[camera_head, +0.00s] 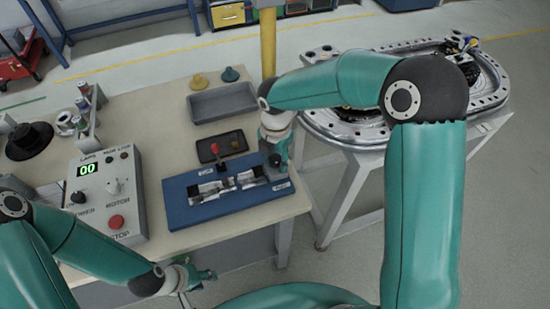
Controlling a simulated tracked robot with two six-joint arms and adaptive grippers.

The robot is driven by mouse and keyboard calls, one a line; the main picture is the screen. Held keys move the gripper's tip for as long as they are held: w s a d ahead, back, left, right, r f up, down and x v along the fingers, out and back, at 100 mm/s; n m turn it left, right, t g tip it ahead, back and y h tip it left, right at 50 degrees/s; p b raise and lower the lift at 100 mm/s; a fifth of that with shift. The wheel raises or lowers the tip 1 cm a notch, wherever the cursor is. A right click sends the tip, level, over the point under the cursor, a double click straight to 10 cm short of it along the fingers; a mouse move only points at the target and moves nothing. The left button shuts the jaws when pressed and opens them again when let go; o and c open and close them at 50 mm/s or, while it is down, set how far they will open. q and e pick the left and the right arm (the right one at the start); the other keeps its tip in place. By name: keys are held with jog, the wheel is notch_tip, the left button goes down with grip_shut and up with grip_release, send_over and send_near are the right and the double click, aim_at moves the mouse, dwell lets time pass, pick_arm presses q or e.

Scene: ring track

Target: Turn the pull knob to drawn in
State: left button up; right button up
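A blue board (190,213) lies at the table's right front, with a bright metal fixture (229,184) along its middle and a small white label near each end. I cannot tell for certain which part is the pull knob. My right gripper (278,163) points down at the fixture's right end and hides that end; its fingers are too small and dark to read. My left gripper (198,277) is in front of the table, low and away from the board; its opening is unclear.
A grey control box (107,192) with a green "00" display and red stop button stands left of the board. A dark tray (232,143) and grey bin (223,103) lie behind it. A metal ring track (345,128) stands on a separate stand at right.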

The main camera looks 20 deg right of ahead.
jog(key=c, duration=0.6)
